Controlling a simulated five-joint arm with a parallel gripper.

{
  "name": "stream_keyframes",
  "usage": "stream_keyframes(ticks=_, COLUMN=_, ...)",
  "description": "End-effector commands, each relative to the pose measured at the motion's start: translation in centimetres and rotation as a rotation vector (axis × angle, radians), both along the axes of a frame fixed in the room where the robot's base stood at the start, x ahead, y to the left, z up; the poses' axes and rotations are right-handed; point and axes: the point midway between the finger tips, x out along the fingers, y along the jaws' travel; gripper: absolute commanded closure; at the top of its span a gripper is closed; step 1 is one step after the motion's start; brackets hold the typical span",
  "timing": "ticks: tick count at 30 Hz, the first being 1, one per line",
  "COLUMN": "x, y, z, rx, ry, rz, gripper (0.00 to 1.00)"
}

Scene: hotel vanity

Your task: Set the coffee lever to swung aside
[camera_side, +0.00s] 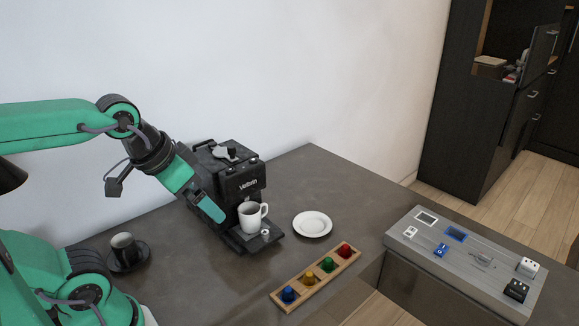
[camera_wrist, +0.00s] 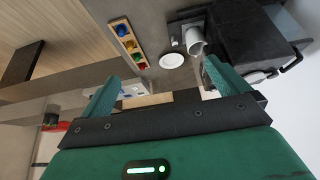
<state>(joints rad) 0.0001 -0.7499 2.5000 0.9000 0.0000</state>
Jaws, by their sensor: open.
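The black coffee machine (camera_side: 236,178) stands on the dark counter near the wall. It also fills the upper right of the wrist view (camera_wrist: 245,30). A grey lever-like piece (camera_side: 228,153) lies on its top; I cannot tell for sure that it is the coffee lever or which way it is swung. A dark curved handle (camera_wrist: 288,64) shows at the machine's edge in the wrist view. A white mug (camera_side: 249,217) stands on the drip tray. My gripper (camera_side: 208,209) is at the machine's left front, pointing down. Its fingers (camera_wrist: 158,82) are apart with nothing held between them.
A white saucer (camera_side: 312,224) and a wooden rack of coloured capsules (camera_side: 317,277) lie right of the machine. A grey panel with small fittings (camera_side: 465,262) is at far right. Bare counter lies behind the saucer.

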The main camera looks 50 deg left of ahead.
Motion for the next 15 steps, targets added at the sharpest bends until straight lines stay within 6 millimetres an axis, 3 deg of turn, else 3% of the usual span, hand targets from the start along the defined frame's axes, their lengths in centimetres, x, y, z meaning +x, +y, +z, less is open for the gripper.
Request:
stream_keyframes(ticks=2, x=0.0, y=0.0, z=0.0, rx=0.000, ry=0.000, rz=0.000, gripper=0.02)
stream_keyframes(ticks=10, x=0.6, y=0.3, z=0.6, rx=0.003, ry=0.018, rz=0.007, gripper=0.55)
stream_keyframes(ticks=15, x=2.1, y=1.1, z=2.0, rx=0.009, ry=0.058, rz=0.024, gripper=0.58)
